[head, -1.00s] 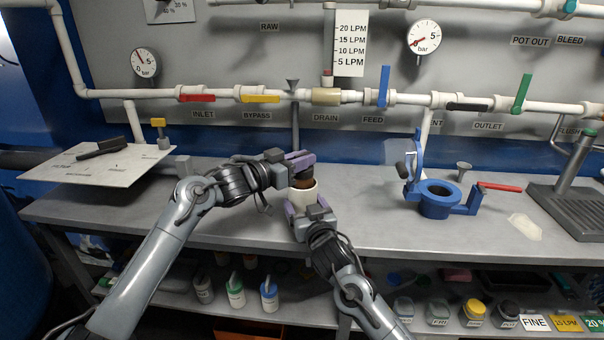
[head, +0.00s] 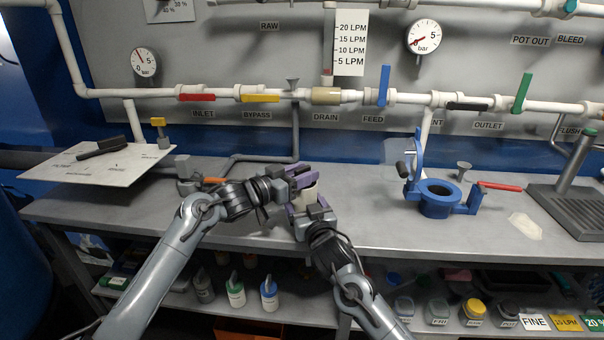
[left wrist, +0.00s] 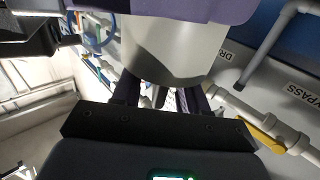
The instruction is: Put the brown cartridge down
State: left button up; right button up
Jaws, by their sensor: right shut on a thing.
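My left gripper (head: 302,178) is over and against the rim of a white cup-like cylinder (head: 311,194). My right gripper (head: 307,212) is shut on this white cylinder from the front and holds it upright over the bench. Whether the left jaws are shut cannot be told.
A blue ring-shaped stand (head: 438,204) with an upright lever is to the right on the grey bench (head: 360,225). A funnel (head: 463,168) and a red-handled tool (head: 500,187) are beside it. A sloped board (head: 100,165) is at left.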

pick_arm(q)
jog(key=shift+r, duration=0.2)
jog(key=v, duration=1.2)
dwell(0.4)
pick_arm(e)
jog(key=o, duration=1)
jog(key=shift+s, duration=0.15)
